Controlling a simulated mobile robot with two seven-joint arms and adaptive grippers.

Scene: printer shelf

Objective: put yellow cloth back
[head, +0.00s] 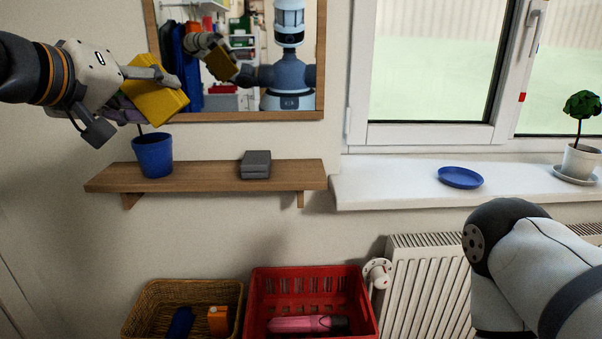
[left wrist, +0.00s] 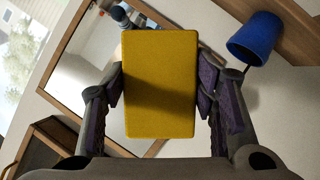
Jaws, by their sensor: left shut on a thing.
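The yellow cloth (head: 155,95) is a folded, block-like piece at the upper left of the head view. My left gripper (head: 148,88) is shut on it and holds it in the air in front of the mirror's left edge, above the blue pot. In the left wrist view the cloth (left wrist: 160,85) sits between the two purple-padded fingers of the left gripper (left wrist: 160,88). My right arm shows at the lower right of the head view, but its gripper is out of view.
A wooden shelf (head: 215,177) bears a blue pot (head: 153,156) and a grey block (head: 256,165). Below stand a wicker basket (head: 235,292) and a red crate (head: 320,274). The windowsill (head: 390,185) holds a blue saucer (head: 460,178) and a potted plant (head: 580,158). The shelf's middle is clear.

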